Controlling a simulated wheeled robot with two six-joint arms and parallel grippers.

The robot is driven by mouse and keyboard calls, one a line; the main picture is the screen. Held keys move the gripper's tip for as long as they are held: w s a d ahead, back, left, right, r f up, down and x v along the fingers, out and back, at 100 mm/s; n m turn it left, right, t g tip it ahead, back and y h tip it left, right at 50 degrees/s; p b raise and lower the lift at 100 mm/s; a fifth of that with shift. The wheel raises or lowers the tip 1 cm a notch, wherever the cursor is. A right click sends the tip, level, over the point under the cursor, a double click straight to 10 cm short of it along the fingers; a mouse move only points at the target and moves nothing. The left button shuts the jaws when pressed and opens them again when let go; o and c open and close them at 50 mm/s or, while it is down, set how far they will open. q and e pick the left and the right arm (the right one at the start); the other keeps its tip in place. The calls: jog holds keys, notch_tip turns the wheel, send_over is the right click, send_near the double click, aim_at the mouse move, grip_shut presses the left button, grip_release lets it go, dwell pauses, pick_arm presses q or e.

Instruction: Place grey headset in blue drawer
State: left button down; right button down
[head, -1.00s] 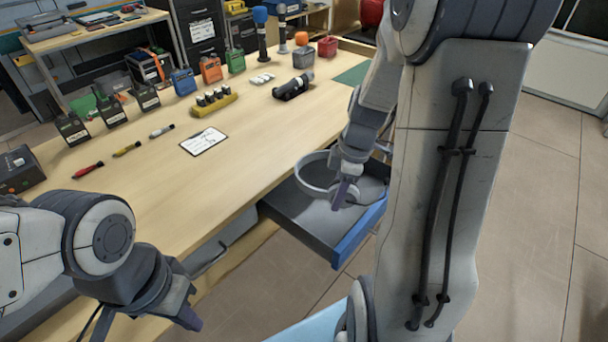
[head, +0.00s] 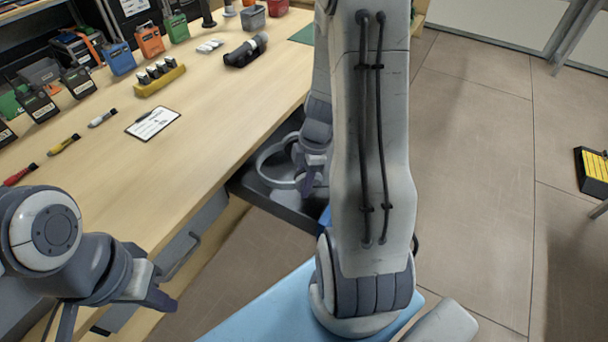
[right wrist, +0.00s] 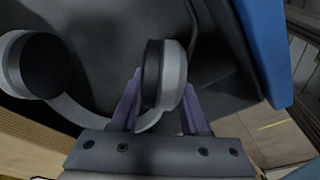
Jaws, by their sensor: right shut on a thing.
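The grey headset (head: 262,160) is at the open blue drawer (head: 325,216), over its dark interior. In the right wrist view, one ear cup (right wrist: 173,78) is between the fingers of my right gripper (right wrist: 160,92). The other ear cup (right wrist: 42,66) is to the left, over the dark drawer floor. I cannot tell whether the headset touches that floor. The blue drawer front (right wrist: 266,45) is at the upper right there. In the head view, my right gripper (head: 309,185) points down at the drawer, partly behind my arm. My left gripper (head: 160,298) is near the bench front, its finger gap unclear.
The wooden bench (head: 215,120) holds a clipboard (head: 153,123), a yellow battery holder (head: 160,78), a black cylindrical device (head: 246,50), markers (head: 64,145) and several radios. A closed drawer handle (head: 182,255) sticks out below the bench edge. Open floor lies to the right.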

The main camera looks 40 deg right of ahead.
jog(key=shift+w+d+p, duration=0.7)
jog(key=shift+w+d, duration=0.45)
jog(key=shift+w, duration=0.1)
jog(key=shift+w+d+f, duration=0.2)
jog(key=shift+f, duration=0.55)
jog(key=shift+f+b, duration=0.2)
jog(key=shift+b, duration=0.15)
jog(key=shift+c, duration=2)
grip_release()
jog(key=shift+r, duration=0.1)
